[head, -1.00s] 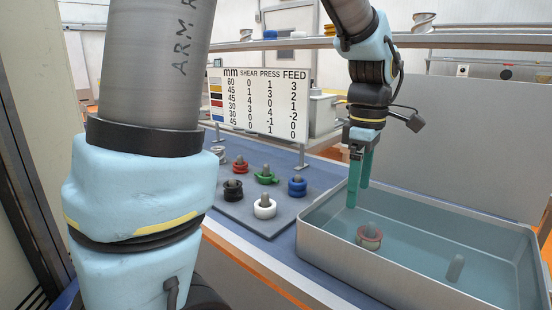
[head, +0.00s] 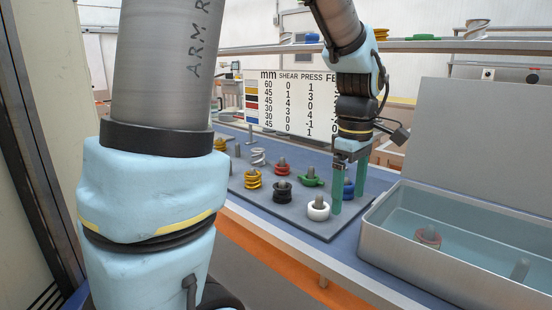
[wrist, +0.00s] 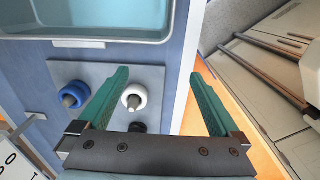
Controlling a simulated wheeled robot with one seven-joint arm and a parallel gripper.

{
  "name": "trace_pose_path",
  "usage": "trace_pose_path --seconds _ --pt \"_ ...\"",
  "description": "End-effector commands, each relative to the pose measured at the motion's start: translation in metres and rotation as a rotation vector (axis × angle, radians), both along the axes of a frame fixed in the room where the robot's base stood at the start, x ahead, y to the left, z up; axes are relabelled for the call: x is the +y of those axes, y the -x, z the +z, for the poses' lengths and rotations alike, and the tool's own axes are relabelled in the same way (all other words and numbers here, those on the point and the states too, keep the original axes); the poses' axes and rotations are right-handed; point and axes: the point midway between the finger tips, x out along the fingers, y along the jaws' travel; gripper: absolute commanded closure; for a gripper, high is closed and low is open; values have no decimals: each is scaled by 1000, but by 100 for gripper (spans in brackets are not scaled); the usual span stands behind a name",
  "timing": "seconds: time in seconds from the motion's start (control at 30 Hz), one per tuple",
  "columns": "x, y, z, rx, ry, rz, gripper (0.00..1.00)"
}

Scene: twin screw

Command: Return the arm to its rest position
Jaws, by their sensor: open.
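My gripper (head: 349,188) hangs with its two green fingers pointing down over the right end of the grey peg board (head: 290,216). It is open, and nothing is held between its fingers. In the head view the fingers overlap the blue ring (head: 348,187) and stand just right of the white ring (head: 318,210). In the wrist view the gripper (wrist: 160,85) has its fingers wide apart, with the white ring (wrist: 135,97) showing between them and the blue ring (wrist: 70,94) to the left. My arm reaches in from the top.
A metal bin (head: 378,229) stands to the right, with a red ring (head: 428,236) in it. The board also bears black (head: 282,191), green (head: 311,178) and yellow (head: 253,180) pieces on pegs. A sign (head: 298,103) stands behind, and a shelf rail (head: 440,44) runs above.

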Motion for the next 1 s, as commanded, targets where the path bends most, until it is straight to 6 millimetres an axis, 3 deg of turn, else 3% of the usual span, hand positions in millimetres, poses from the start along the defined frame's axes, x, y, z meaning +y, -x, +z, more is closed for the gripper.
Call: trace_pose_path --seconds 0.27,0.5,0.7,0.83,1.0 --pt "56 -15 -22 -27 5 -198 1" --pt "141 -16 -53 -77 -9 -517 1" --pt "196 -3 -73 -113 -44 -767 1" --pt "212 3 -79 -125 -60 -856 1" --pt "216 5 -80 -128 -66 -888 1"
